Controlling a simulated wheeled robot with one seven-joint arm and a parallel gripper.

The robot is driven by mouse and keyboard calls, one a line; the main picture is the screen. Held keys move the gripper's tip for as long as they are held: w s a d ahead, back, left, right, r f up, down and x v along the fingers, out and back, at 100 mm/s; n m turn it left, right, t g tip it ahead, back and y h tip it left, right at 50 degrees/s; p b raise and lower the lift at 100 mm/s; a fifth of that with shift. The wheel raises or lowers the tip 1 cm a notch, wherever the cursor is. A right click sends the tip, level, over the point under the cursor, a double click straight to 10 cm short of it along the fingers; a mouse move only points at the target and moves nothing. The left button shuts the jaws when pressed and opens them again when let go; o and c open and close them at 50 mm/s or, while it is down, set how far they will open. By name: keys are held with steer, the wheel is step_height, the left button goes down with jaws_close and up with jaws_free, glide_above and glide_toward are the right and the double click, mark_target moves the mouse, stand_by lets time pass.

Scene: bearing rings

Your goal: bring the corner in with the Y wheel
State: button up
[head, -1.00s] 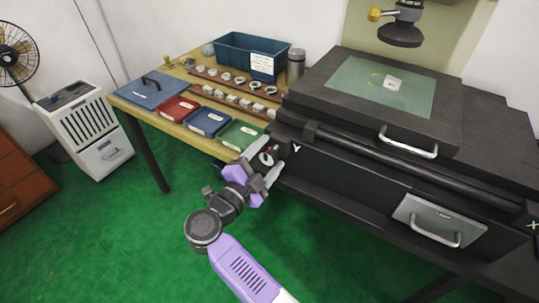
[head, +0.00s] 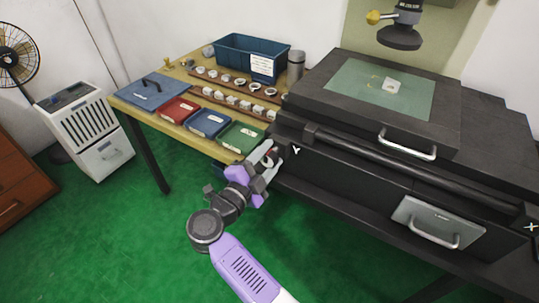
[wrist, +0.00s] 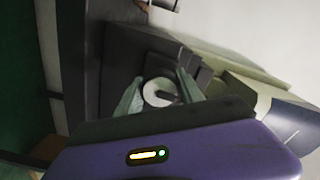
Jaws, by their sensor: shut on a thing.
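The Y wheel (head: 267,160) is a small pale wheel at the left front end of the black machine, beside a white "Y" mark. My gripper (head: 268,157) is shut on it, a finger on each side; the wrist view shows the round pale wheel (wrist: 158,92) between both fingers. Part of the wheel is hidden by the fingers. On the machine's green glass stage (head: 350,88) lies a small pale piece (head: 391,86), with faint yellow marks to its left. Its corner is too small to make out. A dark round lens head (head: 400,38) hangs above.
A wooden table (head: 135,105) at the left holds a blue bin (head: 232,50), red, blue and green trays, and racks of rings. The stage handle (head: 408,146) and a lower drawer (head: 440,222) stick out from the machine's front. Green floor is clear around my arm.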

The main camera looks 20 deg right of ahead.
mark_target(265, 163)
steer(key=o, duration=1.4)
steer(key=shift+v, duration=3.95)
